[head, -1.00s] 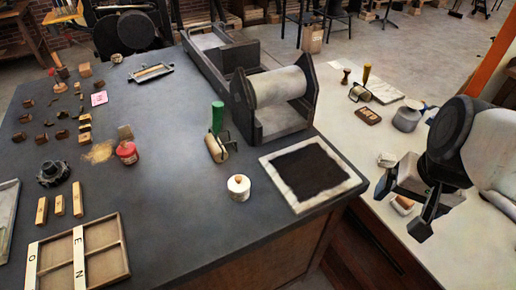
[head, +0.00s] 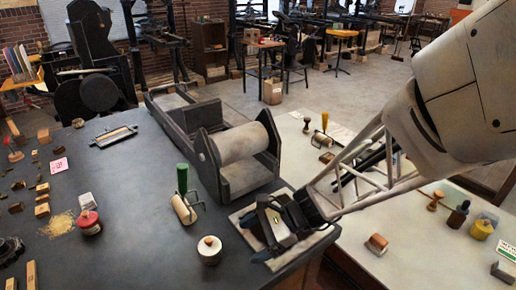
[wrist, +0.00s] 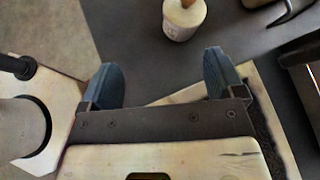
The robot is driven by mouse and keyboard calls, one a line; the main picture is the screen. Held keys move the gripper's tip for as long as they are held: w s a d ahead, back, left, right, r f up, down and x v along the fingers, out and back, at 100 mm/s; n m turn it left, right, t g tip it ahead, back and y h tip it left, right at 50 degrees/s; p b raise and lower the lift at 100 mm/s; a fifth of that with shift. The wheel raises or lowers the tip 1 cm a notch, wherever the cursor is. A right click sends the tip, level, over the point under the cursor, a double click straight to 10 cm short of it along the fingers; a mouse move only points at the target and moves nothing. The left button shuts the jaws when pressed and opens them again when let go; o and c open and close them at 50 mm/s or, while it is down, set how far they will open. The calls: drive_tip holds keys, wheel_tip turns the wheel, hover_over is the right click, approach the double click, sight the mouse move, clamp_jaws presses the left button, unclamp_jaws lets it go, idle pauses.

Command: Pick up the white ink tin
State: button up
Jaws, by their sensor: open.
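The white ink tin (head: 210,250) stands upright on the dark table, near the front edge in the head view. It has a pale lid with a small reddish-brown knob. In the wrist view the tin (wrist: 183,20) is at the top, partly cut off, beyond the fingertips. My gripper (head: 262,235) is over the pale-bordered ink slab, to the right of the tin and apart from it. In the wrist view my gripper (wrist: 162,68) has its two dark fingers spread wide, with nothing between them.
A roller with a green handle (head: 184,205) lies just behind the tin. A red tin (head: 89,222) stands to the left. The ink slab (head: 243,216) is under my gripper. A press with a large cylinder (head: 238,145) stands behind. The table between the two tins is clear.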

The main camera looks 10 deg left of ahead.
sight(210, 250)
drive_tip(key=a+f+m, duration=0.1)
drive_tip(key=w+a+f+m+y, duration=0.1)
drive_tip(key=a, duration=0.1)
drive_tip(key=a+f+m+y, duration=0.1)
drive_tip(key=shift+w+a+f, duration=0.15)
drive_tip(key=shift+w+a, duration=0.1)
drive_tip(key=shift+a, duration=0.1)
drive_tip(key=shift+x, duration=1.25)
drive_tip(key=shift+f, duration=0.1)
drive_tip(key=shift+x, duration=2.55)
drive_tip(key=c, duration=1.2)
